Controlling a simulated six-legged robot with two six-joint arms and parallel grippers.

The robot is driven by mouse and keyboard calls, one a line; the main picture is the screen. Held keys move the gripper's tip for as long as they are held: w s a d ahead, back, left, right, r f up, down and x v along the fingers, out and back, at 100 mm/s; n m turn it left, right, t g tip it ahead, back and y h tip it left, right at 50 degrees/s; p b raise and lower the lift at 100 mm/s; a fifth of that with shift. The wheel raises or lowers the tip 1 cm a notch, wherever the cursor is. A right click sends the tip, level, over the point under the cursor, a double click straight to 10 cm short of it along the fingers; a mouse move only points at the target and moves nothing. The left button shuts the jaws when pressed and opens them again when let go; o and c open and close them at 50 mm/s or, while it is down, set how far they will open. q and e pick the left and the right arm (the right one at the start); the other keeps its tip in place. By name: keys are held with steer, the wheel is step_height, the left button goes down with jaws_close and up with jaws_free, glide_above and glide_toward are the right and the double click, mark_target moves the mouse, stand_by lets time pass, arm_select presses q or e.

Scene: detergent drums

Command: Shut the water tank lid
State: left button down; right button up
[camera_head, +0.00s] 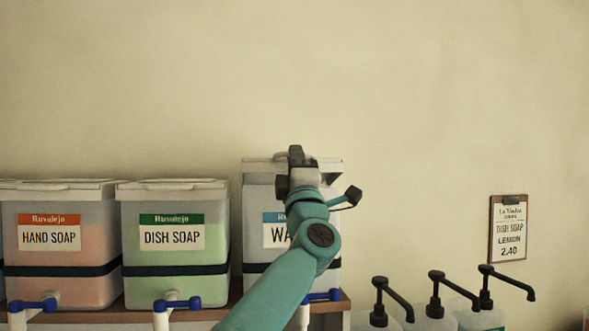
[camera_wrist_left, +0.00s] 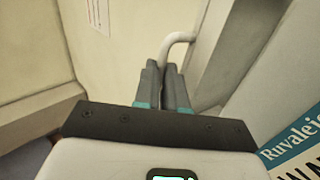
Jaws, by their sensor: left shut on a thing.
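The water tank (camera_head: 257,220) stands at the right end of the row. My left arm hides much of its front and label, which reads "WA". The pale lid (camera_head: 330,165) shows above the tank body, higher than the tops of the neighbouring tanks; my gripper covers its middle, so its exact angle is hard to tell. My left gripper (camera_head: 296,160) is at the lid's front. In the left wrist view its fingers (camera_wrist_left: 166,80) are shut on the white bent handle (camera_wrist_left: 178,42) of the lid. The right gripper is not in view.
The dish soap tank (camera_head: 175,270) and hand soap tank (camera_head: 62,285) stand to the left, lids down. Blue-handled taps (camera_head: 177,303) stick out in front. A price sign (camera_head: 508,228) hangs on the wall.

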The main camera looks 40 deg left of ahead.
arm_select(q)
step_height(320, 180, down, 8)
steer(key=b, duration=0.5)
steer(key=shift+d+r+b, duration=0.2)
steer(key=shift+d+b, duration=0.1)
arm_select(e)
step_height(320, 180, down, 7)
arm_select(q)
steer(key=c, duration=1.2)
jaws_free()
steer(key=shift+a+f, duration=0.15)
steer(key=shift+a, duration=0.05)
steer(key=shift+s+r, duration=0.1)
steer(key=shift+r, duration=0.2)
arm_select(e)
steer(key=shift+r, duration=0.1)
